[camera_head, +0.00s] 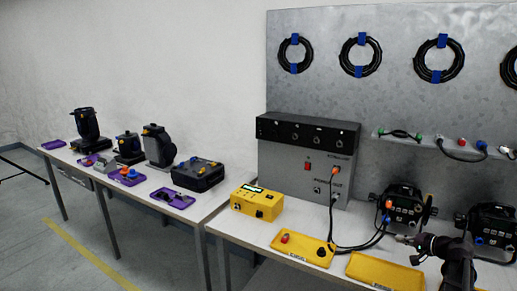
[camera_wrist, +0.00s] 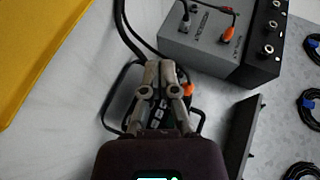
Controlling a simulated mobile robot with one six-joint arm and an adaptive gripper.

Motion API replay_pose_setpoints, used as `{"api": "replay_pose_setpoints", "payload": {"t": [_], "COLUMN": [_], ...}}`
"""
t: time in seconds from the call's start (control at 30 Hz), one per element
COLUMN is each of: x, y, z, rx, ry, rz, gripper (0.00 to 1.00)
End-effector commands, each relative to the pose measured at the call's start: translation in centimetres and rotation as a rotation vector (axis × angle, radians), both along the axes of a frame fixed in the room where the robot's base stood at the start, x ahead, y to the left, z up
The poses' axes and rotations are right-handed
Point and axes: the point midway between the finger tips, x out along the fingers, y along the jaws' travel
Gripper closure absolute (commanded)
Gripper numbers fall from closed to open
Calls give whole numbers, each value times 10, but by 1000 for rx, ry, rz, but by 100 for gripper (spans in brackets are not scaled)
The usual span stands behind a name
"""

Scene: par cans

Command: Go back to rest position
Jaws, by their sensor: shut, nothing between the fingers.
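My gripper (camera_head: 404,240) shows at the lower right in the head view, in front of a black par can (camera_head: 403,211) on the table. In the wrist view my gripper (camera_wrist: 160,68) points down with its two fingers together and nothing between them. The par can (camera_wrist: 133,97) lies partly hidden below the fingers. An orange connector (camera_wrist: 187,89) sits at its right side. I cannot tell from these views whether the fingers touch the can.
A second par can (camera_head: 488,232) stands to the right. A grey control box (camera_head: 300,180), a yellow tester (camera_head: 257,202) and yellow trays (camera_head: 385,272) are on the table (camera_head: 232,222). Black cables run across it. Cable coils (camera_head: 438,58) hang on the back panel (camera_head: 400,110). Another table (camera_head: 205,207) holds several devices.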

Motion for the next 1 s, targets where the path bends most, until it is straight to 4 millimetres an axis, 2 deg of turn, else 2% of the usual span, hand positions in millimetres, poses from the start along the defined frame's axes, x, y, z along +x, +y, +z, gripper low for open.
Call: {"api": "replay_pose_setpoints", "payload": {"t": [0.03,0.2,0.5,0.7,1.0], "x": [-1,-4,-28,-53,-100], "y": [19,82,181,235,298], "z": [0,-10,-26,-33,-36], "rx": [-18,-106,-288,-422,-639], "ry": [22,119,289,394,535], "rz": [29,136,321,434,582], "gripper": [100,100,100,100,100]}}
